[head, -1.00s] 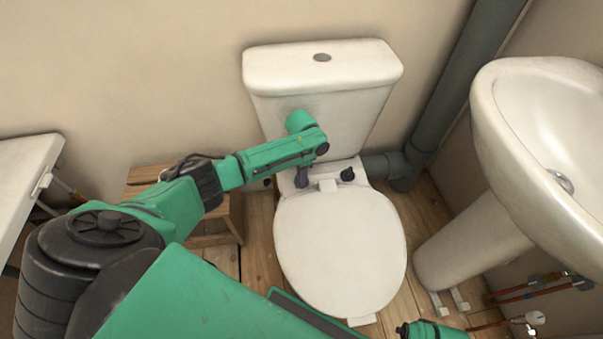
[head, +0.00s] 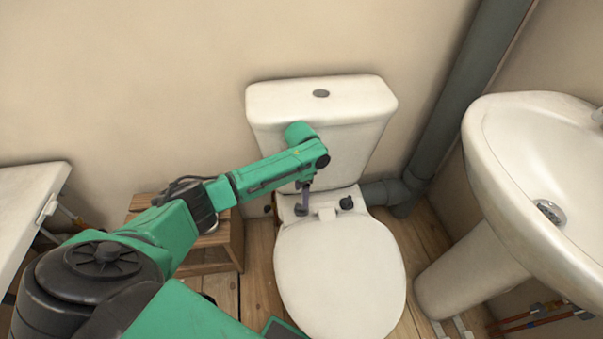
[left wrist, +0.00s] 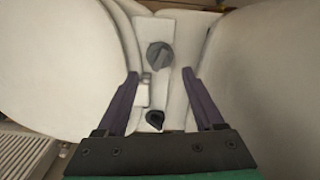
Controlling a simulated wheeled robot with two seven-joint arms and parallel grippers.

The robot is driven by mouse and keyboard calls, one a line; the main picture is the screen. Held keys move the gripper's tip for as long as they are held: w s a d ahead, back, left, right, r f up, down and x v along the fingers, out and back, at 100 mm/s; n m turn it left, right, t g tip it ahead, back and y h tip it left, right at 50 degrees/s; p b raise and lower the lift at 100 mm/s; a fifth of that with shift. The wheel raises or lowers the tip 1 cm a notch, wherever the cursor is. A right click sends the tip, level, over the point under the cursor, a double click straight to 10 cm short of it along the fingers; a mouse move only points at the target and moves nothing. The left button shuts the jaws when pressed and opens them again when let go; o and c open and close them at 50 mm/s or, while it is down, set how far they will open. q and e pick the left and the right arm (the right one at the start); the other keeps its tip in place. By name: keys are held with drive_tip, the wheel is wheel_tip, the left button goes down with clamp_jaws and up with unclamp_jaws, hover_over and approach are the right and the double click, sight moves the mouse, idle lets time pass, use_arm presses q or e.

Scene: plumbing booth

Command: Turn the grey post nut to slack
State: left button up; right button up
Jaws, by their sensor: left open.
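The grey post nut (head: 301,210) sits on the left part of the white toilet's (head: 340,265) back ledge, behind the lid. In the left wrist view this grey nut (left wrist: 160,56) shows as a round knob with a raised bar across it. My left gripper (head: 305,198) points down over it, with its purple fingers open. In the left wrist view the open gripper (left wrist: 160,74) has its fingertips to either side of the line to the nut, with clear gaps. The fingers do not appear to touch the nut. My right gripper is out of view.
A second, black nut (head: 347,203) sits to the right on the same ledge. It also shows between the fingers in the left wrist view (left wrist: 154,119). The cistern (head: 322,108) stands behind. A wooden stool (head: 212,250) is left, a basin (head: 540,170) right.

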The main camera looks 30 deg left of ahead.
use_arm(q)
wheel_tip(320, 180, up, 8)
drive_tip(key=p, duration=0.1)
drive_tip(key=shift+f+p, duration=0.15)
drive_tip(key=shift+p, duration=0.15)
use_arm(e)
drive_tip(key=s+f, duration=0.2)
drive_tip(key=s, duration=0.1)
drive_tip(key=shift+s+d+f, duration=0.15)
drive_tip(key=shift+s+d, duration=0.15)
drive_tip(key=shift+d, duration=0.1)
